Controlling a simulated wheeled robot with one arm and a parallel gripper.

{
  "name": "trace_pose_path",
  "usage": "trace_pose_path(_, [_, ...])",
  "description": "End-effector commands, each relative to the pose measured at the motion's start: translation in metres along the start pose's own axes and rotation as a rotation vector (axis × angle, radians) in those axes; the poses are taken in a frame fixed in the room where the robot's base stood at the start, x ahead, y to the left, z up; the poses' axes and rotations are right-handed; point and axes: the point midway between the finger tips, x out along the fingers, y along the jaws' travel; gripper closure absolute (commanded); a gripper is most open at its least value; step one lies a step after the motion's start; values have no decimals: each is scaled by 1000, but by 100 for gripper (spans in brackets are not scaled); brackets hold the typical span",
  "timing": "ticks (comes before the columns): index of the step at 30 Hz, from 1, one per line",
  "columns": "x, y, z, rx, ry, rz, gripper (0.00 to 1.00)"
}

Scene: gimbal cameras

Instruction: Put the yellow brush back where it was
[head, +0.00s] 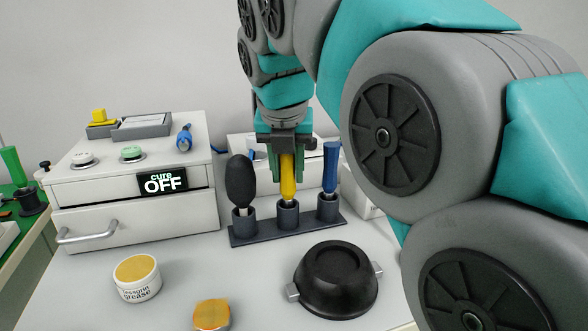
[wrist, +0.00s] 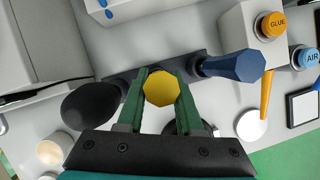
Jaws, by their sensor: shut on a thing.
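The yellow brush (head: 288,178) is upright, with its lower end at the middle cup (head: 288,215) of a dark rack (head: 262,235). In the wrist view, I see the end of the yellow brush (wrist: 159,87) between the green fingers. My gripper (head: 286,155) is shut on the brush handle from above, and it also shows in the wrist view (wrist: 160,92). How deep the brush sits in the cup is hidden. A black-headed tool (head: 240,180) stands in the left cup, and a blue-handled tool (head: 330,168) stands in the right cup.
A white cabinet (head: 130,205) with a drawer and a "cure OFF" display stands at left. A grease jar (head: 137,278), a yellow-topped block (head: 211,314) and a black bowl-like part (head: 338,280) are in front of the rack. GLUE (wrist: 272,25) and AIR (wrist: 304,58) buttons are at right.

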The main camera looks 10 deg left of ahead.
Motion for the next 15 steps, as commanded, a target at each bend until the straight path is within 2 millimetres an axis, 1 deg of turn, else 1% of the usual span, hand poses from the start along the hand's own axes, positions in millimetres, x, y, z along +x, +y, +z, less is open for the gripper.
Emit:
trace_pose_path(1, [0,0,0,0,0,0,62])
trace_pose_path(8, [0,0,0,0,1,0,36])
trace_pose_path(9, [0,0,0,0,1,0,34])
trace_pose_path(15, [0,0,0,0,1,0,34])
